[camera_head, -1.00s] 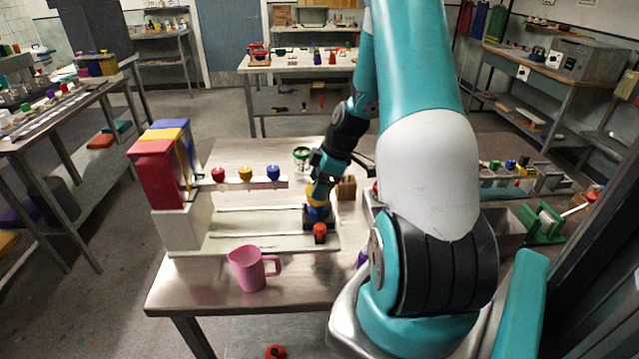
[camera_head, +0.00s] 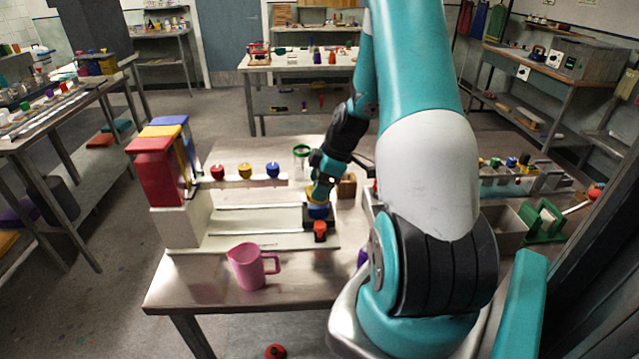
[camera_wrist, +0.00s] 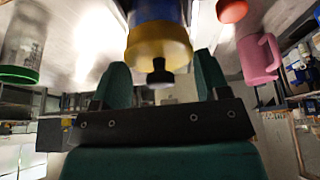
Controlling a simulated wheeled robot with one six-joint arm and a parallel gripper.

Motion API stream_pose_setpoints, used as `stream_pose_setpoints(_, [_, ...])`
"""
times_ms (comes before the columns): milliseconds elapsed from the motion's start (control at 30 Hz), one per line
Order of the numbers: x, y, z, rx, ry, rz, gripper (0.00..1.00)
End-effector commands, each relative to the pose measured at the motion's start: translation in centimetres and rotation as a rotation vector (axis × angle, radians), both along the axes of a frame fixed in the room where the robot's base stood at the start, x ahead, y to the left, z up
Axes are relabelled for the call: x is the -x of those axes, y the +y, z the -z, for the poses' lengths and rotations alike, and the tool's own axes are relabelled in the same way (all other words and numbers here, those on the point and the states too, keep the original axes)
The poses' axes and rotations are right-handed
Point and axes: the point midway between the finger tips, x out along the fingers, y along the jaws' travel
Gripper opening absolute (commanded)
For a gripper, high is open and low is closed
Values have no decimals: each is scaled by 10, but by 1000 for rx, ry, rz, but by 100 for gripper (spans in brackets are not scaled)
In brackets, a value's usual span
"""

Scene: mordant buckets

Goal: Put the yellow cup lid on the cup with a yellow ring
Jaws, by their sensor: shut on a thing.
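My gripper (camera_wrist: 160,75) is at the right end of the pale tray, pointing down. Its two fingers stand at either side of a round yellow lid (camera_wrist: 160,42) with a black knob and are shut on it. A small yellow-topped piece (camera_head: 245,171) sits on the rail between a red one and a blue one. I cannot make out a yellow ring on any cup.
A red-orange piece (camera_head: 320,229) stands just in front of the gripper. A pink jug (camera_head: 251,266) is at the table's front. A green-rimmed glass (camera_head: 301,153) and a wooden block (camera_head: 346,187) stand behind. Red, yellow and blue bins (camera_head: 155,168) rise at the left.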

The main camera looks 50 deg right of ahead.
Motion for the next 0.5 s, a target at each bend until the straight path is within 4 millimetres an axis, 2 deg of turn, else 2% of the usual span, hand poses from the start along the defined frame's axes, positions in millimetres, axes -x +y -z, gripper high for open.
stream_pose_setpoints(33, [0,0,2,0,0,0,46])
stream_pose_setpoints(67, [0,0,1,0,0,0,71])
stream_pose_setpoints(167, [0,0,1,0,0,0,94])
stream_pose_setpoints(200, [0,0,1,0,0,0,98])
stream_pose_setpoints(500, [0,-1,-1,1,-1,1,98])
